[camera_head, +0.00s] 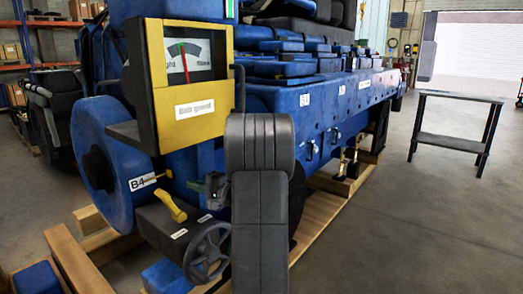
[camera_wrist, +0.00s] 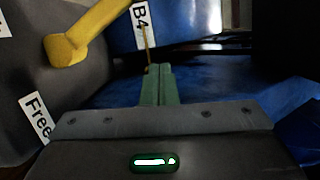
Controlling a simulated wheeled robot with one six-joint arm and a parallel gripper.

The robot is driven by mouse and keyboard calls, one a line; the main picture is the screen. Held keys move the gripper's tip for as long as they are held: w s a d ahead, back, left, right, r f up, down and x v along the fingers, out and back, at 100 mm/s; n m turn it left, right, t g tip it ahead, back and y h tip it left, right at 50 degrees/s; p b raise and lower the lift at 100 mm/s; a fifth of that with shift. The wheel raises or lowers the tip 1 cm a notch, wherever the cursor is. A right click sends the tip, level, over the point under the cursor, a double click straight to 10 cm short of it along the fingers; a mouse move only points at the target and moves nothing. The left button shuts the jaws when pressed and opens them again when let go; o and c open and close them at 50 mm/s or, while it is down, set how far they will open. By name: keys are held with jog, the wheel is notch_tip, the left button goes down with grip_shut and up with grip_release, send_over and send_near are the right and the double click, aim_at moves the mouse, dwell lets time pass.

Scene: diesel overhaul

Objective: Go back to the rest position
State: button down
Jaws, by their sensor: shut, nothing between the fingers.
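My gripper (camera_wrist: 156,70) is shut, its green fingers together and empty in the wrist view. In the head view my gripper (camera_head: 196,186) is at the front end of the blue engine, partly hidden behind my own dark arm. It is just right of a yellow lever (camera_head: 171,205) on a dark box. The lever also shows at the upper left of the wrist view (camera_wrist: 85,35). I cannot tell whether the fingers touch anything.
A blue wheel (camera_head: 106,150) labelled B4, a yellow-framed gauge (camera_head: 190,70) and a dark handwheel (camera_head: 207,252) crowd the space around my gripper. The blue engine (camera_head: 330,110) rests on wooden beams (camera_head: 85,265). A dark table (camera_head: 450,142) stands at right, with open floor around it.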

jog(key=shift+w+d+f+m+t+y+p, duration=0.15)
jog(key=shift+w+d+f+m+p, duration=0.2)
jog(key=shift+d+m+p, duration=0.4)
jog(key=shift+w+d+f+m+t+y+p, duration=0.1)
jog(key=shift+w+d+f+m+p, duration=0.15)
jog(key=shift+d+f+m+p, duration=0.35)
jog(key=shift+w+d+f+m+t+y+p, duration=0.15)
jog(key=shift+w+d+f+m+p, duration=0.15)
jog(key=shift+d+m+p, duration=0.6)
jog(key=shift+r, duration=0.1)
